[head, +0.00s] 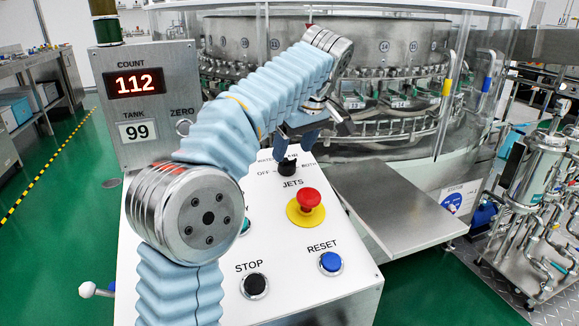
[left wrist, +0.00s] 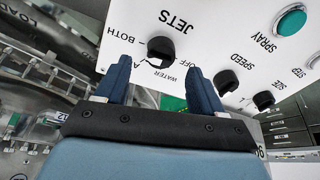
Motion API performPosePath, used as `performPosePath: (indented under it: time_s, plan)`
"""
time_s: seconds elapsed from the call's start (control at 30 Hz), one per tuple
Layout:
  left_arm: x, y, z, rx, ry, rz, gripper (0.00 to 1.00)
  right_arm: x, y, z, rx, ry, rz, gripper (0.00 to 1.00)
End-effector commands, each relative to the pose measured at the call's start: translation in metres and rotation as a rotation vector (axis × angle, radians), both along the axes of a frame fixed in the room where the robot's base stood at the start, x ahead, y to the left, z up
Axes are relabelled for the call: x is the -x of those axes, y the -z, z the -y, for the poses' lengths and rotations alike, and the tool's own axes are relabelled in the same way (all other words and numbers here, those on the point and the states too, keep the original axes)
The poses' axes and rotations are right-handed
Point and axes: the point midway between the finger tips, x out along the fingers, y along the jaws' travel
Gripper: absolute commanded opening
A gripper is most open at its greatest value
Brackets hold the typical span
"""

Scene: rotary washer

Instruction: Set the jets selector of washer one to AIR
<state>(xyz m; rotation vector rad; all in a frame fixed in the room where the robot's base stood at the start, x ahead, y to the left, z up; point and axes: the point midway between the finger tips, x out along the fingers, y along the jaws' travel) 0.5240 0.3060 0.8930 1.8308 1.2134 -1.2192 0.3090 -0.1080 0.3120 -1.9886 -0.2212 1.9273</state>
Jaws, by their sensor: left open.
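The JETS selector (head: 287,168) is a small black knob on the white sloping panel, above the JETS label. In the left wrist view the knob (left wrist: 160,47) has OFF, WATER and BOTH printed around it; the AIR label is partly hidden by my fingers. I cannot tell clearly which position the knob points to. My left gripper (head: 295,145) is just above and behind the knob in the head view, with dark blue fingers apart. In the left wrist view the left gripper (left wrist: 160,67) is open and empty, its fingertips just short of the knob, one to each side. My right gripper is not in view.
A red emergency button (head: 309,199) on a yellow disc, a blue RESET button (head: 330,262) and a black STOP button (head: 255,286) are on the panel. The rotary washer (head: 390,75) is behind.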

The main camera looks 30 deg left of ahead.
Motion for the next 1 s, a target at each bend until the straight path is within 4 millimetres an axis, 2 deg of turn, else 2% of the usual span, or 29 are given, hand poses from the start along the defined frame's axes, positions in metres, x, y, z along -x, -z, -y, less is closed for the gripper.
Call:
performPosePath:
  time_s: [0.03, 0.2, 0.6, 0.67, 0.9, 1.0]
  plan:
    - [-0.001, 0.012, -0.004, 0.0, -0.001, -0.003, 0.68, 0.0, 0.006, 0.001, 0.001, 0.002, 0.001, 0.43]
    - [-0.005, 0.032, -0.012, 0.0, 0.0, -0.001, 0.68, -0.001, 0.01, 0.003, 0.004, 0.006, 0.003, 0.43]
    - [-0.007, 0.04, -0.016, 0.0, 0.0, 0.0, 0.68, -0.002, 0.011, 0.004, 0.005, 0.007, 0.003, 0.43]
    - [-0.006, 0.039, -0.015, 0.0, 0.0, 0.0, 0.61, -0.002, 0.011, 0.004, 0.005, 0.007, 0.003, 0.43]
    - [-0.006, 0.039, -0.015, 0.0, 0.0, 0.0, 0.24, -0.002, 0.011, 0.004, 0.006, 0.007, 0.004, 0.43]
    - [-0.006, 0.039, -0.015, 0.0, 0.0, 0.0, 0.13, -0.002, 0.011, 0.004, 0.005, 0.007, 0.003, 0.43]
